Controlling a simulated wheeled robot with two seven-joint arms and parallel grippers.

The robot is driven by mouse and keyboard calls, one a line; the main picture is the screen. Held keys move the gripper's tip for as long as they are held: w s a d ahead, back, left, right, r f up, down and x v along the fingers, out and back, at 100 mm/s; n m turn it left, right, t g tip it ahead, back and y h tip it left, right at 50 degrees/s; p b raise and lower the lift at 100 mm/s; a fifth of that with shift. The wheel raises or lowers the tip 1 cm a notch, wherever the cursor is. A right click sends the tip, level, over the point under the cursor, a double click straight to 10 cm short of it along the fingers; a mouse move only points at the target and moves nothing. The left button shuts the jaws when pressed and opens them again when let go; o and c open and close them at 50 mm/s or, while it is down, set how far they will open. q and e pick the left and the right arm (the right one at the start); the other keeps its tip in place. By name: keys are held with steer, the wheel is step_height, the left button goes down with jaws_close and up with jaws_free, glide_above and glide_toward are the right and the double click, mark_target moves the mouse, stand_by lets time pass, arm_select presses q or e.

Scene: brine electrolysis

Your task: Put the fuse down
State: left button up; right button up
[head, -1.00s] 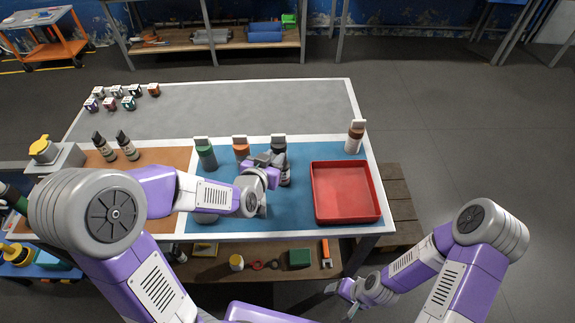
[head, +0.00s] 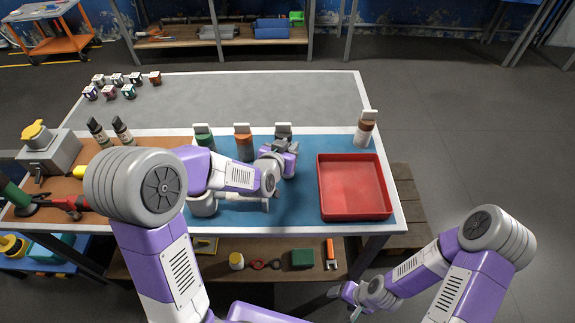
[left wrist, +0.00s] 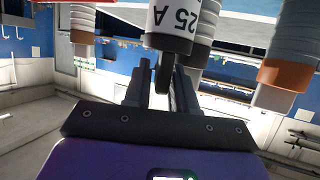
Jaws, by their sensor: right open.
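In the left wrist view the fuse (left wrist: 172,30) shows a "25 A" label, with a narrow dark piece between the fingers. My left gripper (head: 285,148) is at this fuse, its fingers on either side, and appears shut on it. The gripper hides the fuse's lower part in the head view, so I cannot tell whether it touches the table. My right gripper (head: 347,302) is open and empty, low in front of the table.
A green fuse (head: 203,135) and an orange fuse (head: 244,146) stand left of the gripper. A brown fuse (head: 364,131) stands at the right edge, behind the red tray (head: 387,213), which is empty. The grey back area (head: 260,98) is largely clear.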

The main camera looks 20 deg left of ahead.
arm_select(q)
steer(key=shift+w+d+f, duration=0.1)
steer(key=shift+w+f, duration=0.2)
steer(key=shift+w, duration=0.35)
jaws_close()
steer(key=shift+r, duration=0.15)
